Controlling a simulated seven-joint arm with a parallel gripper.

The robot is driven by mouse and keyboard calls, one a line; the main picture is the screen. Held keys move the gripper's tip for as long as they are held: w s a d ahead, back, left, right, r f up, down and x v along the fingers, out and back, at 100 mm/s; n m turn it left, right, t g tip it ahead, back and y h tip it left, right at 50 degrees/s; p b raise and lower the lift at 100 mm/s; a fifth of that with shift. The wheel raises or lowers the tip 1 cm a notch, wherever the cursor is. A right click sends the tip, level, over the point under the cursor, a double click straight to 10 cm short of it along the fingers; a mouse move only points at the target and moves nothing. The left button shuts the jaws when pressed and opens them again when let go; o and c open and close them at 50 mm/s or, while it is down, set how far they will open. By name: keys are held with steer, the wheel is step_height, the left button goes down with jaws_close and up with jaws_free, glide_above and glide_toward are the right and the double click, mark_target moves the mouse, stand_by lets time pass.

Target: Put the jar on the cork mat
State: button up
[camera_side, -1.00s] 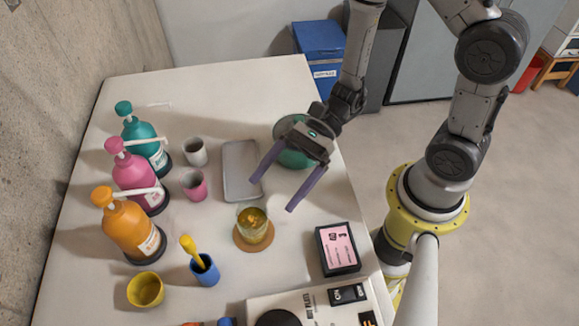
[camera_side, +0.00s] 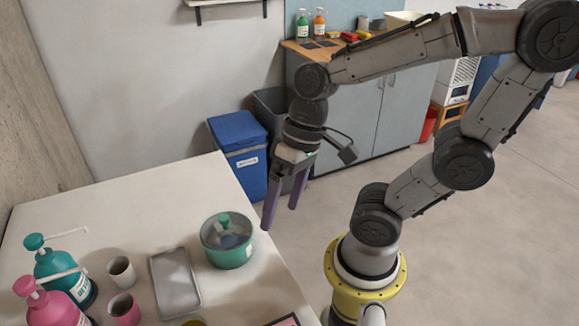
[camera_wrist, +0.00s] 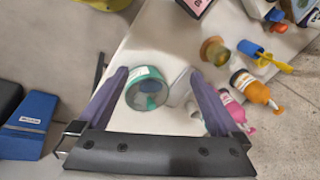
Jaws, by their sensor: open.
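The amber glass jar (camera_wrist: 219,57) stands on the round cork mat (camera_wrist: 207,43) in the wrist view. It looks upright there, though it is small and slightly blurred. In the side view only a sliver of what looks like the jar's rim (camera_side: 194,323) shows at the bottom edge; the mat is out of frame. My gripper (camera_side: 280,216) is open and empty, raised near the table's right edge, well apart from the jar. Its two purple fingers also frame the wrist view (camera_wrist: 158,73).
A teal lidded pot (camera_side: 228,254) stands near the table's right edge, beside a grey tray (camera_side: 176,284). A white cup (camera_side: 121,271), a pink cup (camera_side: 124,309) and pump bottles (camera_side: 62,273) are farther left. A blue bin (camera_side: 238,150) stands behind the table.

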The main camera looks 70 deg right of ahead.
steer(key=d+r+n+t+h, duration=0.2)
steer(key=d+r+t+h, duration=0.1)
steer(key=d+r, duration=0.2)
steer(key=shift+n+t, duration=0.3)
steer(key=shift+n, duration=0.1)
